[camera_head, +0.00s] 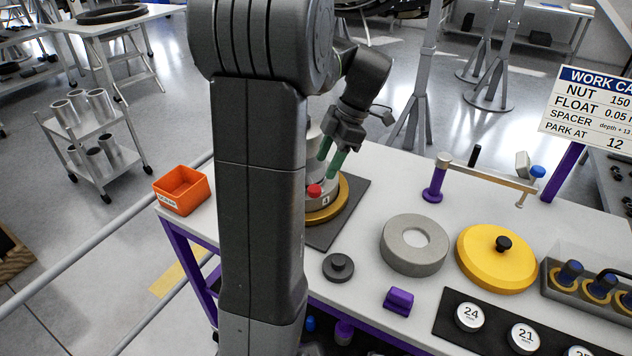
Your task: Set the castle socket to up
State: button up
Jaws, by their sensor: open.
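No part carries a readable castle socket label, so I cannot tell for certain which one it is. A small purple notched piece (399,300) lies near the front edge of the white bench. A dark grey round piece with a raised knob (339,267) sits to its left. My gripper (328,168) has green fingers, is open, and points down at the back left of the bench. It is over a grey hub with a red knob (314,191), on a gold ring (328,212). Whether the fingers touch the hub is unclear. My arm hides the hub's left side.
A grey ring (414,245) and a yellow disc with a black knob (497,258) stand mid-bench. A purple post with a bar (487,178) stands behind. Numbered white discs (469,317) lie front right. An orange bin (181,190) is at left. A work card (598,108) stands at right.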

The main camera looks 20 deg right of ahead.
aim_at(315, 187)
jog(key=x, duration=0.7)
jog(key=shift+f, duration=0.15)
